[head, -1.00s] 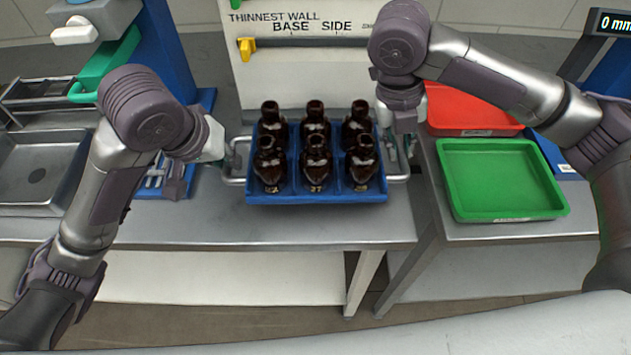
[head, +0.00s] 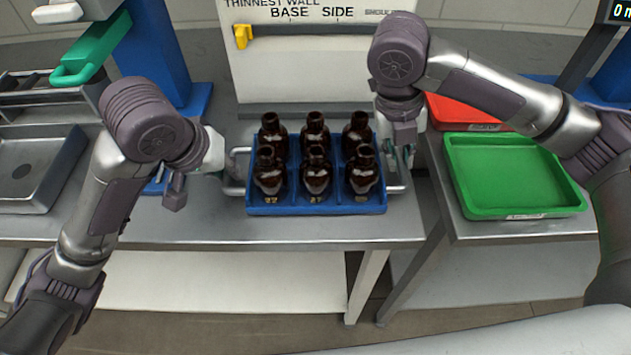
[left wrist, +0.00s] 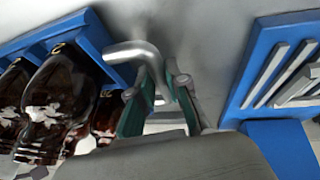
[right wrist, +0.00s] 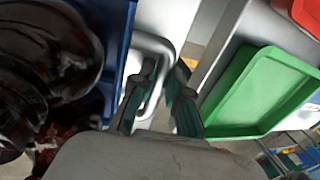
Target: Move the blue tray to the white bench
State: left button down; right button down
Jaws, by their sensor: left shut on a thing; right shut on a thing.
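The blue tray (head: 315,205) holds several dark amber bottles (head: 316,172), upright in its compartments. It has a metal loop handle at each end. My left gripper (head: 226,168) is shut on the left handle, and its fingers close around the bent bar (left wrist: 135,50) in the left wrist view. My right gripper (head: 402,158) is shut on the right handle (right wrist: 152,45). The tray looks level over the grey bench; I cannot tell how far it is above the top. A pale surface (head: 500,340) shows at the bottom edge; I cannot tell whether it is the white bench.
A green tray (head: 515,175) and a red tray (head: 465,110) are on the right-hand bench, close to my right arm. A white board (head: 320,65) stands behind the tray. A gap separates the two benches.

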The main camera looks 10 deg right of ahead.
pick_arm(q)
jog(key=c, duration=1.6)
grip_release()
jog(key=shift+a+f, duration=0.1)
jog(key=shift+f, duration=0.3)
pick_arm(e)
jog(key=c, duration=1.6)
grip_release()
jog(key=shift+d+f, duration=0.15)
jog(key=shift+f, duration=0.25)
pick_arm(q)
jog(key=o, duration=0.5)
jog(key=shift+r, duration=0.2)
jog(key=shift+c, duration=0.2)
pick_arm(e)
jog(key=o, duration=0.4)
jog(key=shift+r, duration=0.15)
jog(key=shift+o, duration=0.2)
pick_arm(q)
jog(key=shift+r, duration=0.1)
pick_arm(e)
jog(key=shift+r, duration=0.15)
